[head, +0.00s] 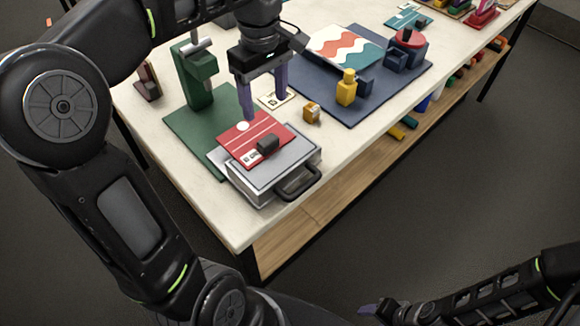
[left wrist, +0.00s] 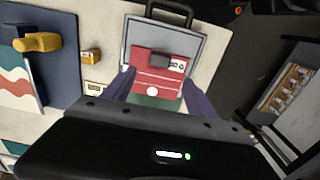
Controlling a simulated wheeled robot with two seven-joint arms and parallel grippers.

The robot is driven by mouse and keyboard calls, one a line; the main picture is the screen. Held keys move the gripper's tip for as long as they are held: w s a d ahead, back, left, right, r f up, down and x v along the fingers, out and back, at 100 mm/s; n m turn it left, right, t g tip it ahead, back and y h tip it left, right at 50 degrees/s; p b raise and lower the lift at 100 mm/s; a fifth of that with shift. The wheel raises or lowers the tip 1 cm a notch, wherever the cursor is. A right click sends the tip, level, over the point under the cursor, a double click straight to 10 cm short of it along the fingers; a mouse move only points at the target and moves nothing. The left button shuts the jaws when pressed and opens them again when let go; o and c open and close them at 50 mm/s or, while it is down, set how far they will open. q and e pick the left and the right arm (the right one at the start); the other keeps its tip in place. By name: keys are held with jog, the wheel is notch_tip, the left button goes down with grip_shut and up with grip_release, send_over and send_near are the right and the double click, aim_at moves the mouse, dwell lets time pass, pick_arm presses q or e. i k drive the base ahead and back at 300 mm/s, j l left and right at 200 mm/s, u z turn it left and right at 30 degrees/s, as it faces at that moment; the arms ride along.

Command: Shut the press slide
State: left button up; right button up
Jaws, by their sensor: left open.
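The press is a green frame (head: 199,85) on a green base at the table's left. Its grey slide (head: 276,172) with a dark handle (head: 298,183) sits out in front, toward the table's near edge. A red film sheet (head: 250,137) with a dark block (head: 268,144) lies on the slide. In the left wrist view the slide (left wrist: 190,47) and red sheet (left wrist: 160,72) show between the fingers. My left gripper (head: 264,106) is open and empty, fingers pointing down above the red sheet's far edge. My right gripper (head: 369,308) is low at the bottom right, off the table.
A blue mat (head: 405,88) right of the press holds a patterned board (head: 345,46), a yellow bottle (head: 346,88) and a red-topped item (head: 409,38). A small orange box (head: 311,112) stands between mat and slide. The table's near edge is close to the handle.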

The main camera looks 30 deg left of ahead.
aim_at(269, 180)
jog(key=k+l+z, duration=0.15)
jog(key=k+z, duration=0.15)
jog(key=k, duration=0.15)
jog(key=k+l+z, duration=0.3)
jog(key=k, duration=0.15)
